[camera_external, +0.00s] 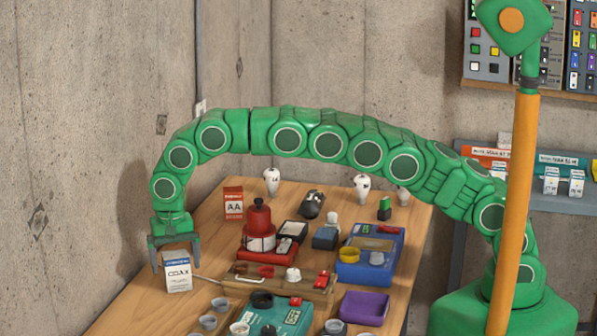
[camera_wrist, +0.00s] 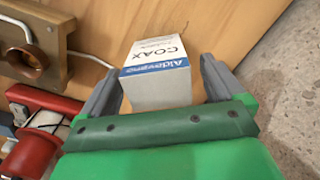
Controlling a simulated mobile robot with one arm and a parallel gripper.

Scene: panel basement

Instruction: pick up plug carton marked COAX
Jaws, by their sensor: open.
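The carton marked COAX (camera_external: 178,272) is a small white box with a blue band, standing upright at the left edge of the wooden table. In the wrist view the carton (camera_wrist: 157,72) lies between the two grey fingers, its lettering facing away from my palm. My gripper (camera_external: 174,256) points down over the carton from above, with a finger on each side. My gripper (camera_wrist: 160,85) is open, and a gap shows between the left finger and the carton.
A red-and-white AA carton (camera_external: 234,204) and a red bottle-shaped item (camera_external: 259,222) stand to the right. A wooden block with a metal handle (camera_external: 275,281) lies close by; it also shows in the wrist view (camera_wrist: 30,50). The concrete wall (camera_external: 90,130) rises to the left.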

